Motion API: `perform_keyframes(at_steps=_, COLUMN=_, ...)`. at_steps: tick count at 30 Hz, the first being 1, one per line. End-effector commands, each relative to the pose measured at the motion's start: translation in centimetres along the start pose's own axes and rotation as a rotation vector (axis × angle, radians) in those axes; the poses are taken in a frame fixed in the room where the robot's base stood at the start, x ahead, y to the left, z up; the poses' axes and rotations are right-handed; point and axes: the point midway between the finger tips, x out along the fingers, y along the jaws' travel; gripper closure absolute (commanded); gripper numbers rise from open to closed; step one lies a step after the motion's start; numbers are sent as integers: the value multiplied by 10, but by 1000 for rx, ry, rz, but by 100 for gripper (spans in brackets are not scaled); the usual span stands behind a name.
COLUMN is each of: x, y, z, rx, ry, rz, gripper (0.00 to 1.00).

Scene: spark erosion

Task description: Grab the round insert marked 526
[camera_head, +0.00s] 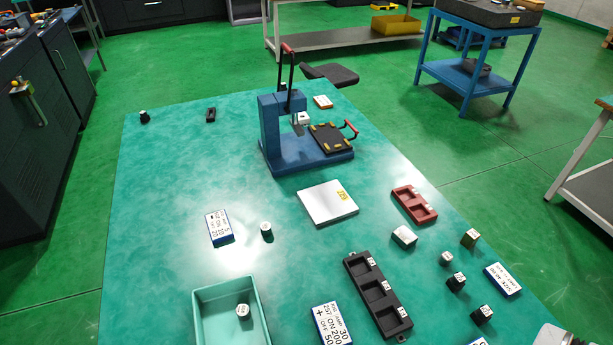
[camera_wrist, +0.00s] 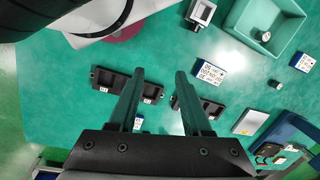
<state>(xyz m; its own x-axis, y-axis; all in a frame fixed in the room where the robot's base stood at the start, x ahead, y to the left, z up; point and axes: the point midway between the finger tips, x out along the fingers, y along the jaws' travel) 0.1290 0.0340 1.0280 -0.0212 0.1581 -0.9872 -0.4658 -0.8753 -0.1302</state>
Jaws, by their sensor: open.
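Several small inserts with pale tops stand on the green table, and their marks are too small to read, so I cannot tell which is 526. Round-looking ones are a dark insert (camera_head: 266,230) near the middle, a white-topped insert (camera_head: 243,311) inside the teal tray (camera_head: 198,318), and a dark one (camera_head: 144,117) at the far left. In the wrist view the tray insert (camera_wrist: 266,36) and the dark insert (camera_wrist: 275,84) show at the right. My gripper (camera_wrist: 160,78) is open and empty, its fingers above the table, apart from these inserts.
A dark three-pocket holder (camera_head: 378,296) and a red holder (camera_head: 414,205) lie at the right, near several small blocks. A blue press (camera_head: 290,140) stands at the back. A silver plate (camera_head: 327,203) and white-and-blue label blocks (camera_head: 219,228) lie between. The left of the table is mostly clear.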

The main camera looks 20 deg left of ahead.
Motion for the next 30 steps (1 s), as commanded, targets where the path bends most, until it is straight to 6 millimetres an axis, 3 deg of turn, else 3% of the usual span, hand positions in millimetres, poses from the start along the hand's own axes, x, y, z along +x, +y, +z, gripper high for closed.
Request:
perform_keyframes(at_steps=14, x=0, y=0, z=0, rx=0, ry=0, rz=0, gripper=51)
perform_keyframes(at_steps=19, x=0, y=0, z=0, rx=0, ry=0, rz=0, gripper=28)
perform_keyframes(at_steps=26, x=0, y=0, z=0, rx=0, ry=0, rz=0, gripper=28)
perform_keyframes(at_steps=28, x=1, y=-8, z=1, rx=6, ry=-27, rz=-21, gripper=28)
perform_keyframes(at_steps=30, x=5, y=-38, z=7, rx=32, ry=-129, rz=-97, gripper=28)
